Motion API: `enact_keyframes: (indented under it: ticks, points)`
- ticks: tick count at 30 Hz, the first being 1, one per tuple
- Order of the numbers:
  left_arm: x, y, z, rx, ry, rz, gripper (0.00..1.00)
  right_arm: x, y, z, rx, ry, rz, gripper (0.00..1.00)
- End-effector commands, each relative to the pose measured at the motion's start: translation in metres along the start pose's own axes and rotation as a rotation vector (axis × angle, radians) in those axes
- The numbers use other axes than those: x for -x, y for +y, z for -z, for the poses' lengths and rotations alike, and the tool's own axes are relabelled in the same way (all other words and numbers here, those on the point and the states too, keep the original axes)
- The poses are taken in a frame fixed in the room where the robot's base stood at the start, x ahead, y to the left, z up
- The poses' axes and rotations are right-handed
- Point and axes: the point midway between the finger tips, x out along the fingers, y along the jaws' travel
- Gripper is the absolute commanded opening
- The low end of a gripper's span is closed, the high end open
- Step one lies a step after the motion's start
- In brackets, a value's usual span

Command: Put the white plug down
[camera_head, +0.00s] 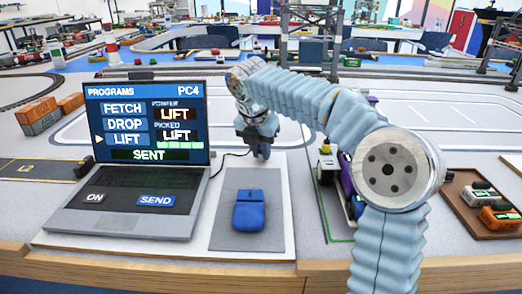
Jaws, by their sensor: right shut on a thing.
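My right arm comes in from the lower right and bends over to the left. My right gripper (260,152) points down at the back edge of the grey mat, behind the blue mouse. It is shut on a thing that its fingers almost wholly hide. No white plug can be made out clearly. A thin dark cable (233,155) runs from the laptop's right side towards the gripper. My left gripper is not in view.
A laptop (150,195) stands open on the left, its screen reading SENT. The blue mouse (249,209) lies on the grey mat (227,236). Open white tabletop lies behind the gripper.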

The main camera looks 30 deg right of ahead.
Motion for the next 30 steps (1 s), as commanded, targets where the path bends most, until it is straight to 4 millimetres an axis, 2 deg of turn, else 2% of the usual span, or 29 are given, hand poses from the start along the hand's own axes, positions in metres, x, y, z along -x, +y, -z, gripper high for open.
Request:
enact_keyframes:
  ticks: [8, 9, 13, 23, 26, 30]
  points:
    - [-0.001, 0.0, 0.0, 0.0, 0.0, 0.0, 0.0, -0.002, 0.0, 0.001, 0.0, -0.001, -0.001, 0.0]
    - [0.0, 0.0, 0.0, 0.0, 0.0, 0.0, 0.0, -0.001, 0.0, 0.001, 0.0, -0.001, -0.001, 0.24]
    - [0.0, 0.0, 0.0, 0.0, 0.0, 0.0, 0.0, -0.001, 0.0, 0.001, 0.0, 0.0, -0.001, 0.44]
    - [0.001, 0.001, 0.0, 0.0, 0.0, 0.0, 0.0, 0.003, 0.0, -0.001, -0.001, 0.0, -0.001, 0.44]
    - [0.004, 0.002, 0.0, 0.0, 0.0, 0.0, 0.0, 0.016, 0.001, -0.001, 0.0, -0.002, -0.004, 0.44]
    - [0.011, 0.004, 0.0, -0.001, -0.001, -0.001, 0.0, 0.048, 0.001, -0.001, 0.0, -0.003, -0.006, 0.44]
